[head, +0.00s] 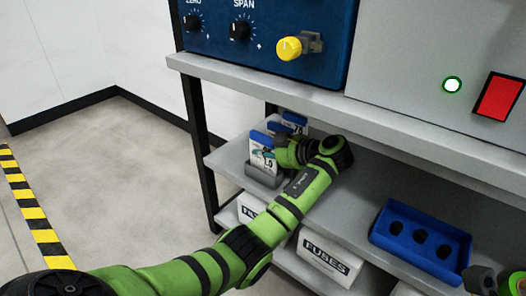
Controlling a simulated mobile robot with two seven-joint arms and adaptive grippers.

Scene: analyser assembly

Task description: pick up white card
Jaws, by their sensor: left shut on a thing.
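A white card (260,159) with a blue top edge and dark print stands upright in a grey holder (258,177) on the middle shelf. A second white card with a blue top (293,119) stands just behind it. My left gripper (280,152) reaches in from the right of the front card and is shut on it at its right edge. The fingertips are small and partly hidden. Dark and green parts of my right arm show at the lower right corner, with the right gripper (480,281) partly cut off.
A blue tray with round holes (421,241) sits on the middle shelf to the right. White boxes, one marked FUSES (331,254), stand on the lower shelf. The upper shelf edge (350,106) overhangs the cards. A dark shelf post (200,150) stands left.

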